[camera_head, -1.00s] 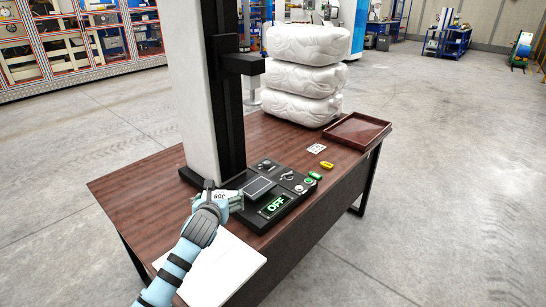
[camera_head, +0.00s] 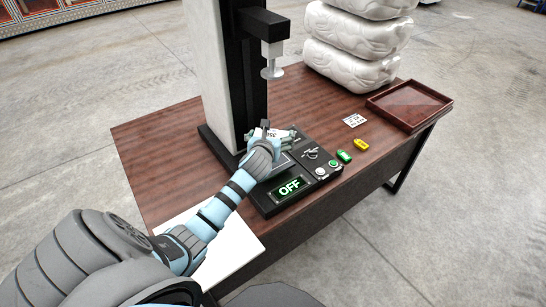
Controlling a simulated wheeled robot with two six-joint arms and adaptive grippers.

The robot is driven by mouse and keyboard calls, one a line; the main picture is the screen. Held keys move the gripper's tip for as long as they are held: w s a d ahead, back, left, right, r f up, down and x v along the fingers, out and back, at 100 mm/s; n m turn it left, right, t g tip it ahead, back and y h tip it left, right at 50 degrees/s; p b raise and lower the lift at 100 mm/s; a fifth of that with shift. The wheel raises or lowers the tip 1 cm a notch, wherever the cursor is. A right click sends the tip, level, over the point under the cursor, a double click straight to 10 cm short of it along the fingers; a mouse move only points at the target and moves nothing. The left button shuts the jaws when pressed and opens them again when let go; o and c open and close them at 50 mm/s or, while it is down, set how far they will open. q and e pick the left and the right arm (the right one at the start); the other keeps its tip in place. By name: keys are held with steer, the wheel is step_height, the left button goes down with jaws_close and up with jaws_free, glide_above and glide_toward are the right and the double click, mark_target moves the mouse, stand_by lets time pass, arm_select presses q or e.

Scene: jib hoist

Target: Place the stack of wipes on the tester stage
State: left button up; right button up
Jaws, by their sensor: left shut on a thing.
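The tester stands on the brown table, with a tall white and black column (camera_head: 213,75) and a round metal presser (camera_head: 271,70) hanging from its head. Its stage (camera_head: 286,168) is a square on the black base, partly hidden by my left gripper. My left gripper (camera_head: 276,143) is shut on the stack of wipes (camera_head: 288,135), a small pale grey-green stack by a white tag reading 350. The stack is at the stage, below the presser; whether it touches the stage I cannot tell. My right gripper is not in view.
The tester base has a green OFF display (camera_head: 289,188) and buttons. A green tag (camera_head: 344,156), a yellow tag (camera_head: 361,144) and a white card (camera_head: 354,120) lie to its right. A brown tray (camera_head: 409,104) and stacked white bundles (camera_head: 350,65) are behind. A white sheet (camera_head: 232,250) lies in front.

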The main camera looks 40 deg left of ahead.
arm_select(q)
steer(key=f+b, duration=0.1)
steer(key=f, duration=0.2)
steer(key=f+b, duration=0.1)
steer(key=f, duration=0.2)
steer(key=f+b, duration=0.1)
steer(key=f, duration=0.2)
steer(key=shift+w+f, duration=0.1)
steer(key=shift+w, duration=0.2)
steer(key=o, duration=0.9)
steer(key=shift+o, duration=0.2)
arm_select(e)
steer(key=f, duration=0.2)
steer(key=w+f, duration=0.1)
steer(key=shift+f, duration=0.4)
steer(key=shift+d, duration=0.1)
arm_select(q)
steer(key=shift+r, duration=0.2)
steer(key=p+v, duration=0.4)
steer(key=v, duration=0.8)
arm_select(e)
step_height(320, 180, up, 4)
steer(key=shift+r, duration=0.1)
